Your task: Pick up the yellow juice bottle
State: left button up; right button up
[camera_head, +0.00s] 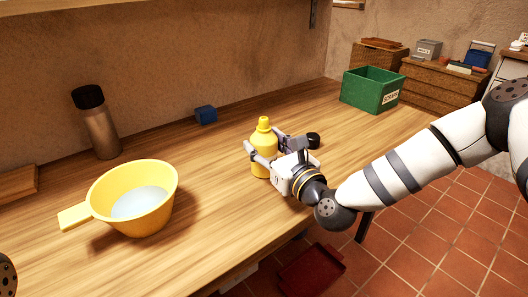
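The yellow juice bottle (264,140) stands upright on the wooden table, right of the picture's middle. My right gripper (265,144) reaches in from the right at the bottle's height, with its fingers spread on either side of the bottle. The left finger crosses the bottle's lower left side, and the far finger is partly hidden behind the hand. I cannot see a clear grip on the bottle, and it appears to rest on the table. My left gripper is out of view.
A yellow pan (160,211) with pale contents sits at left, near a dark-capped flask (100,130). A blue block (206,115) lies near the wall. A green crate (364,92) stands at the far end.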

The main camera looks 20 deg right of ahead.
aim_at(268, 133)
jog(key=shift+c, duration=1)
jog(key=shift+r, duration=0.35)
notch_tip(268, 133, up, 3)
jog(key=shift+p, duration=0.3)
jog(key=s+a+r+p, duration=0.2)
jog(key=s+r+p, duration=0.1)
jog(key=s+r, duration=0.6)
jog(key=s, duration=0.4)
jog(key=shift+s+a+r+p, duration=0.2)
jog(key=shift+s+a+p, duration=0.1)
jog(key=shift+s, duration=0.1)
jog(key=o, duration=0.9)
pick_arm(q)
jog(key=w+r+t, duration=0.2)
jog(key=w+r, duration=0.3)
pick_arm(e)
jog(key=c, duration=0.5)
